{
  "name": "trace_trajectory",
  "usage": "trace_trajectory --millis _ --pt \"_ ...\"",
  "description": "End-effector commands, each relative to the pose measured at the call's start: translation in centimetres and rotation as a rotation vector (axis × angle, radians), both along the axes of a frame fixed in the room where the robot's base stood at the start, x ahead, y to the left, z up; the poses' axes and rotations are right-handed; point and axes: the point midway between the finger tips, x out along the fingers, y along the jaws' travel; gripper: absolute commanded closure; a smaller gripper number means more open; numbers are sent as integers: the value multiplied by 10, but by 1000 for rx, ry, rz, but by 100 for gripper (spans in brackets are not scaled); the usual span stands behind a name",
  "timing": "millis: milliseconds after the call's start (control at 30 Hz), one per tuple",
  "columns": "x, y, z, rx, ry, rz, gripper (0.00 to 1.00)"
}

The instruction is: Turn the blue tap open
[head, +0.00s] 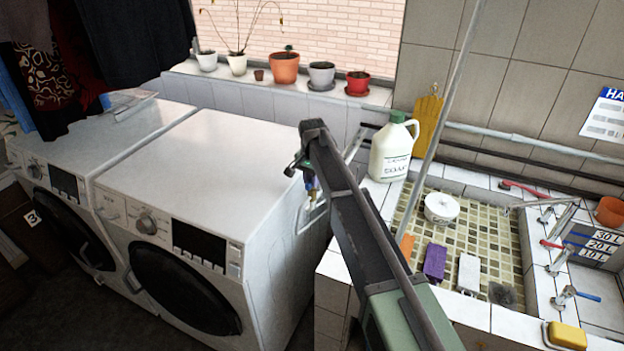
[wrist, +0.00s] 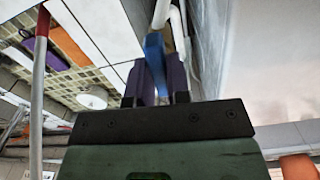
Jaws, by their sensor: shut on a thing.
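My gripper (wrist: 155,78) is shut on a blue tap handle (wrist: 154,50), with one dark finger on each side of it in the wrist view. A white curved pipe (wrist: 180,30) runs right behind the handle. In the head view my gripper (head: 307,170) hangs beside the right washing machine, where a bit of the blue handle (head: 311,187) shows below it. The tap's body is mostly hidden by my arm, and I cannot tell how far the handle is turned.
The washing machine (head: 225,150) stands close on the left. The tiled sink (head: 405,215) is on the right, holding a white round tub (head: 441,208) and several blocks. A white jug (head: 392,150) stands on its rim. Another tap with a blue lever (head: 588,296) is at far right.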

Motion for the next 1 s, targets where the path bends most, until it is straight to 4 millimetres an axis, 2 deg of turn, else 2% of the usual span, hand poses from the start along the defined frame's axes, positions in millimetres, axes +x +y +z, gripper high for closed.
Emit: trace_trajectory --millis 300,733,767,800,900,1000 --pt "0 0 0 0 0 90 100" --pt "0 0 0 0 0 99 100" --pt "0 0 0 0 0 99 80" --pt "0 0 0 0 0 99 74" --pt "0 0 0 0 0 98 58" --pt "0 0 0 0 0 98 57"
